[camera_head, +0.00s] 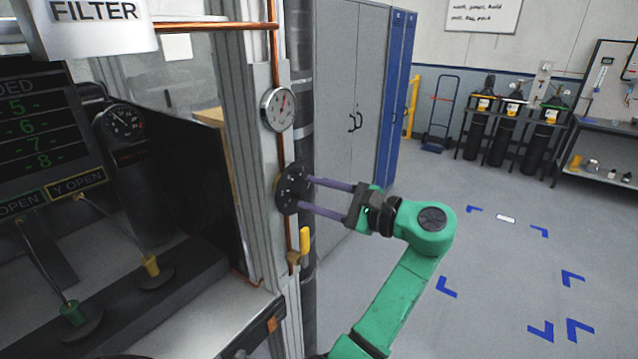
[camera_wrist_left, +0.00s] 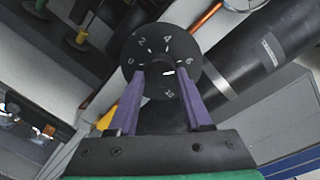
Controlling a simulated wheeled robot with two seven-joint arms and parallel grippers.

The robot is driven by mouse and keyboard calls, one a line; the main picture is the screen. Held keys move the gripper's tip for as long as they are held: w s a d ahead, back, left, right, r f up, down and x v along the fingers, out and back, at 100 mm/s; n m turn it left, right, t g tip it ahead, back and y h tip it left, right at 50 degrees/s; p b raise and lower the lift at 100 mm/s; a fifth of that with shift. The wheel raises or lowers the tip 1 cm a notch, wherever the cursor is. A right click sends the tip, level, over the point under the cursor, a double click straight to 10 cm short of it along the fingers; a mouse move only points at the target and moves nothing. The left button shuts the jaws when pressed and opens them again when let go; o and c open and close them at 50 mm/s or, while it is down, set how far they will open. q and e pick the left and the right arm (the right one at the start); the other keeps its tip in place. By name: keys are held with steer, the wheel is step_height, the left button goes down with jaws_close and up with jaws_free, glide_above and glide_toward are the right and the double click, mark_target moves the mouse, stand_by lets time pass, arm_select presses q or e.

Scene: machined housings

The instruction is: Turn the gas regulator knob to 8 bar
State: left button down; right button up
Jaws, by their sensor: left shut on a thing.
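The regulator knob (camera_head: 291,188) is a black disc on the grey post, below a round white gauge (camera_head: 277,109) with a red needle. In the left wrist view the knob (camera_wrist_left: 160,52) faces me, with white figures 0, 2, 4, 6 and 10 around it; I see no 8. A short white mark shows near its middle. My left gripper (camera_head: 308,195), with purple fingers, is shut on the knob, one fingertip on either side of its centre. The fingers (camera_wrist_left: 160,77) hide part of the face. My right gripper is not in view.
A yellow valve handle (camera_head: 305,241) sits on the post just below the knob. A copper pipe (camera_head: 274,55) runs down the post. A grey cabinet (camera_head: 350,110) stands behind. Gas cylinders (camera_head: 512,130) stand at the far wall.

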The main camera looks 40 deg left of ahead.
arm_select(q)
steer(key=m, duration=0.3)
steer(key=shift+r, duration=0.25)
steer(key=shift+a+m+y, duration=0.1)
steer(key=shift+m+y, duration=0.3)
steer(key=shift+m, duration=2.1)
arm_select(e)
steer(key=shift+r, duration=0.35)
arm_select(q)
steer(key=shift+f, duration=0.1)
steer(key=shift+c, duration=1.9)
jaws_free()
steer(key=shift+o, duration=0.3)
steer(key=shift+a+f, duration=0.2)
steer(key=shift+a, duration=0.15)
